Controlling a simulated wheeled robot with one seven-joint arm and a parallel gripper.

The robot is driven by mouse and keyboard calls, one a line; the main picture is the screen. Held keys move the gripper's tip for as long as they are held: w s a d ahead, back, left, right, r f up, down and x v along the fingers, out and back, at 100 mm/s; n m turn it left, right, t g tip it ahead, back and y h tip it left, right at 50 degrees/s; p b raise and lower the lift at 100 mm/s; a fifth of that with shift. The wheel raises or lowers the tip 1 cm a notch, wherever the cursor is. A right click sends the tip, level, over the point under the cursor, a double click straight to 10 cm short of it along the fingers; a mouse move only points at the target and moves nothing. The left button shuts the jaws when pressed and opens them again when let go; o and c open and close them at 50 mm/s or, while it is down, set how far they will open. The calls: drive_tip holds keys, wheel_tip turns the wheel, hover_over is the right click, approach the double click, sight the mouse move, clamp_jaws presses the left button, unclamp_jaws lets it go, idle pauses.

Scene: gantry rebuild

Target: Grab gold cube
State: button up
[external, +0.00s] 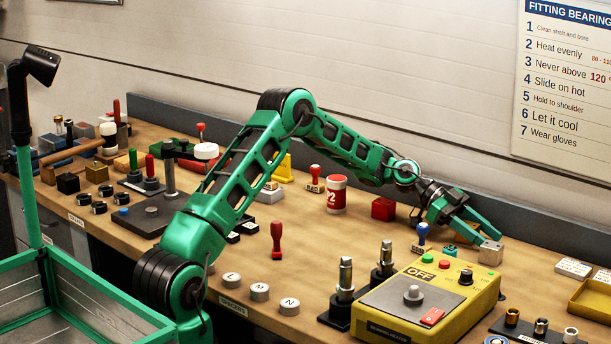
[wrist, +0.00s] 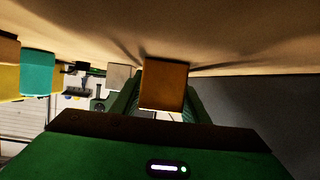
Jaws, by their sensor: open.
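A gold-orange cube (wrist: 163,84) shows in the wrist view, on the table between my two green fingers. I cannot tell whether the fingers touch it. In the external view my gripper (external: 484,222) is low over the right side of the table, jaws open, fingers pointing right and down. Another brass-coloured cube (external: 97,173) stands far left.
A teal block (external: 450,250), a blue-handled stamp (external: 422,236) and a yellow control box (external: 440,292) stand close in front of my gripper. A red cube (external: 383,208) lies to its left. A grey ledge (external: 400,165) runs along the back.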

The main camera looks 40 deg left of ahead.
drive_tip(key=c, duration=1)
drive_tip(key=shift+r, duration=0.1)
